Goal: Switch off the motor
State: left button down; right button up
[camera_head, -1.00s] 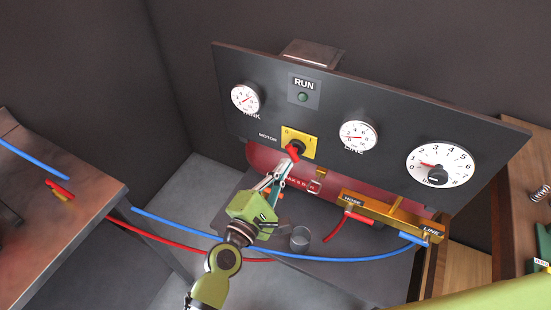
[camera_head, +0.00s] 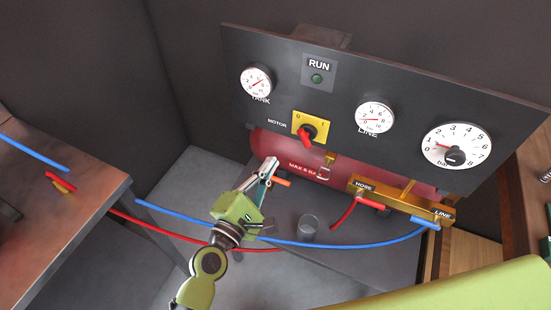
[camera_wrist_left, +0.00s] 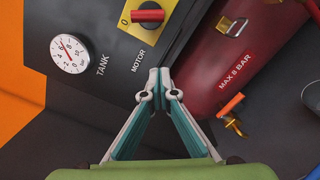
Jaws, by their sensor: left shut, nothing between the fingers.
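The motor switch is a red knob (camera_head: 307,133) on a yellow plate (camera_head: 318,118) marked 0 and 1, on a dark upright panel. It also shows at the top of the left wrist view (camera_wrist_left: 148,15), with the 0 beside it; the 1 is out of that frame. My left gripper (camera_head: 272,163) is shut and empty, below and left of the knob and apart from it. Its fingertips (camera_wrist_left: 159,82) meet below the word MOTOR in the wrist view. The RUN lamp (camera_head: 316,78) is dull green; I cannot tell whether it is lit. My right gripper is not in view.
A red tank (camera_head: 280,150) lies under the panel. A brass manifold (camera_head: 395,199) with hose ends sits at its right. A grey cup (camera_head: 308,227) stands near my left arm. Blue (camera_head: 340,245) and red (camera_head: 170,233) hoses cross the area. Gauges flank the switch.

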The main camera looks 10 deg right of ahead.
pick_arm(q)
jog(key=b+v, duration=0.1)
jog(key=v, duration=0.5)
jog(key=shift+s+d, duration=0.3)
jog(key=shift+s, duration=0.1)
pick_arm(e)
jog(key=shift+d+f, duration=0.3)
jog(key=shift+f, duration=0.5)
